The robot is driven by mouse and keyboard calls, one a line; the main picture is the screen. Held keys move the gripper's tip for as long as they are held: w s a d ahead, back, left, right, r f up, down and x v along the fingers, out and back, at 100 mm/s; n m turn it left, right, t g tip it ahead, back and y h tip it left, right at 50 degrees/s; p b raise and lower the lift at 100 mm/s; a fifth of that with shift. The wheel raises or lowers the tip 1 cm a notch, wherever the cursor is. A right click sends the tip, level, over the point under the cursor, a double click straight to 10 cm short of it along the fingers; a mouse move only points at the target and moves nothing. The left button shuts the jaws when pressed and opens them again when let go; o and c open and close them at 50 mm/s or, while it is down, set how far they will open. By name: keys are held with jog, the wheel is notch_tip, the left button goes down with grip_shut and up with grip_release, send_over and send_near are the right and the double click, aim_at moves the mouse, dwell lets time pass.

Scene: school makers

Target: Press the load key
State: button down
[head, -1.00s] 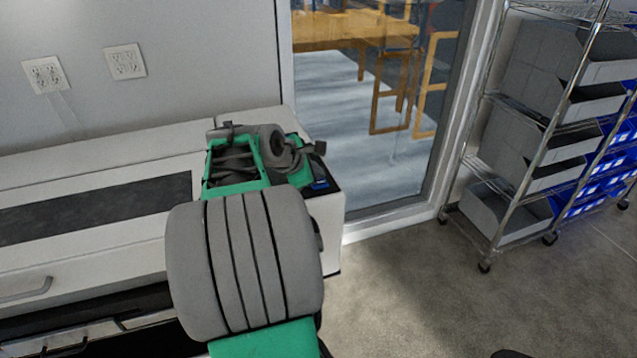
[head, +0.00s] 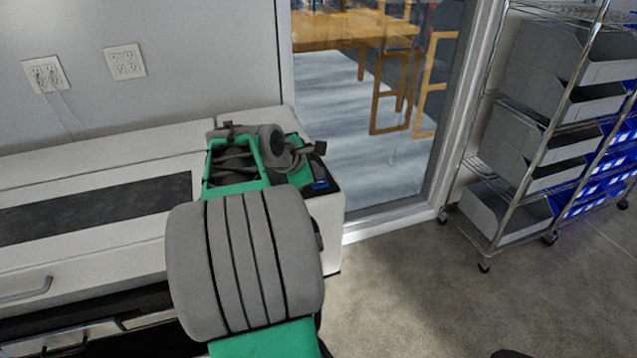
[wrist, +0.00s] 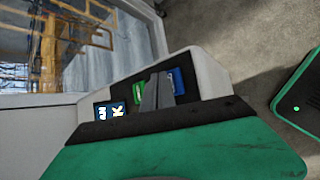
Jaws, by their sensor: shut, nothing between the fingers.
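The white machine (head: 325,215) has a black panel at its right end. In the wrist view this panel (wrist: 210,110) carries a small display (wrist: 110,112) with white marks, a green key (wrist: 139,91) and a blue key (wrist: 177,80). A blue key also shows in the head view (head: 320,185). I cannot read any label, so I cannot tell which is the load key. My gripper (wrist: 156,92) is shut and empty, with its grey fingertips over the panel between the green and blue keys. I cannot tell whether they touch a key. My arm hides part of the panel in the head view.
A glass door (head: 375,110) stands behind the machine's right end. A wire shelf rack (head: 490,215) with grey bins and blue bins stands at the right. The floor (head: 420,280) between machine and rack is clear. Wall sockets (head: 125,62) are above the machine.

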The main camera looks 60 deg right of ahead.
jog(key=shift+f, duration=0.45)
dwell(0.3)
jog(key=shift+r+p, duration=0.45)
jog(key=shift+p, duration=0.25)
notch_tip(320, 180, up, 6)
jog(key=p, duration=0.6)
dwell(0.3)
